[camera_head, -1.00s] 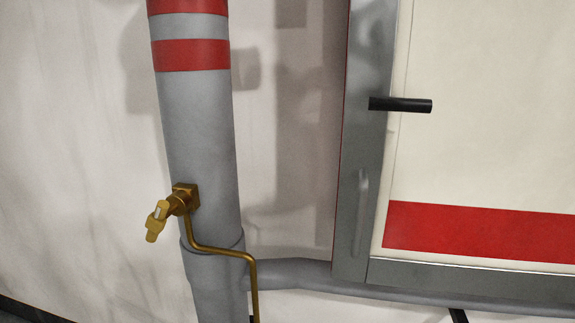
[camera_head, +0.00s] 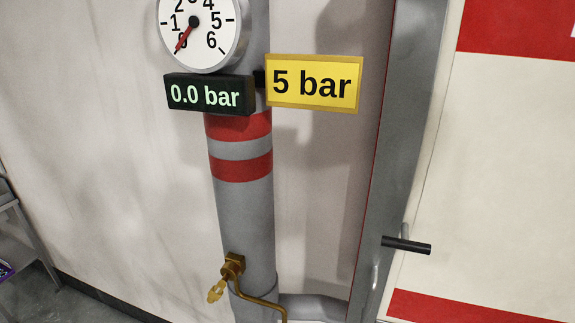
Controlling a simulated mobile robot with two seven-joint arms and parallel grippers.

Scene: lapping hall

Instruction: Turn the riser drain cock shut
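The brass riser drain cock (camera_head: 233,266) sits low on the grey riser pipe (camera_head: 244,217), which has red bands. Its small yellow-brass handle (camera_head: 217,290) points down and to the left, out from the pipe. A thin brass drain tube (camera_head: 259,301) runs from the cock to the right and bends down out of the frame. A round gauge (camera_head: 201,30) above has its red needle near the zero end. The black display (camera_head: 210,94) below it reads 0.0 bar. A yellow plate (camera_head: 314,83) reads 5 bar. Neither of my grippers is in view.
A grey-framed cabinet door (camera_head: 398,150) with a black handle (camera_head: 406,245) stands right of the pipe. A grey side pipe (camera_head: 312,307) runs toward it. A metal shelf or table (camera_head: 28,240) stands at the far left. The wall left of the pipe is clear.

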